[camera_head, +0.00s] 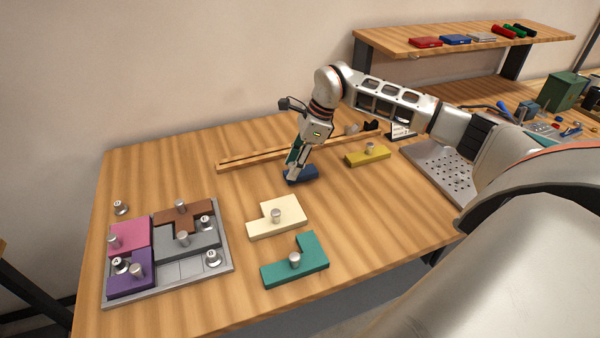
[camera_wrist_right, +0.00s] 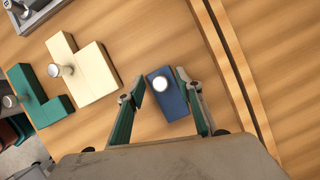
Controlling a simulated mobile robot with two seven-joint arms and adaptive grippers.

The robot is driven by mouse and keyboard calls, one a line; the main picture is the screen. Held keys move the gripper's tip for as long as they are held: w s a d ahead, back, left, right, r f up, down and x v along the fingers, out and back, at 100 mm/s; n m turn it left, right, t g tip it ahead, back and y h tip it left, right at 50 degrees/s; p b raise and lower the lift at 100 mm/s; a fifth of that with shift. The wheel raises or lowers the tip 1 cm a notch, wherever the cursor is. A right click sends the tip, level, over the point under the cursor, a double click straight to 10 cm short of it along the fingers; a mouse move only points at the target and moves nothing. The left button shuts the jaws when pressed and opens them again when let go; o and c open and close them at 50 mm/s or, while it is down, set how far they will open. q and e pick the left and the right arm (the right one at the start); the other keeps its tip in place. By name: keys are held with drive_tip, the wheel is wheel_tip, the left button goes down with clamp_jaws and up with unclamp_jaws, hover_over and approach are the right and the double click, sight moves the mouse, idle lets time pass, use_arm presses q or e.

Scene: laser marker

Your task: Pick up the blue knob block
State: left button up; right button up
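The blue knob block (camera_head: 302,176) lies on the wooden table, below my right gripper (camera_head: 292,174), which partly hides it in the head view. In the right wrist view the blue block (camera_wrist_right: 172,101) has a round silver knob (camera_wrist_right: 160,84) on top. My right gripper (camera_wrist_right: 160,82) is open there, with one fingertip on each side of the knob and a gap to it on both sides. I cannot tell how high the fingertips are above the block. My left gripper is not in view.
Cream (camera_head: 290,213), teal (camera_head: 312,262) and yellow (camera_head: 367,157) knob blocks lie nearby. A grey tray (camera_head: 215,273) at left holds pink, brown, grey and purple blocks. A wooden rail (camera_head: 240,160) runs behind the blue block. A shelf (camera_head: 460,43) stands at back right.

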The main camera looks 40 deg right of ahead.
drive_tip(key=shift+w+a+f, duration=0.1)
drive_tip(key=shift+f, duration=0.1)
drive_tip(key=c, duration=1)
clamp_jaws()
wheel_tip(320, 180, up, 28)
drive_tip(key=p, duration=0.4)
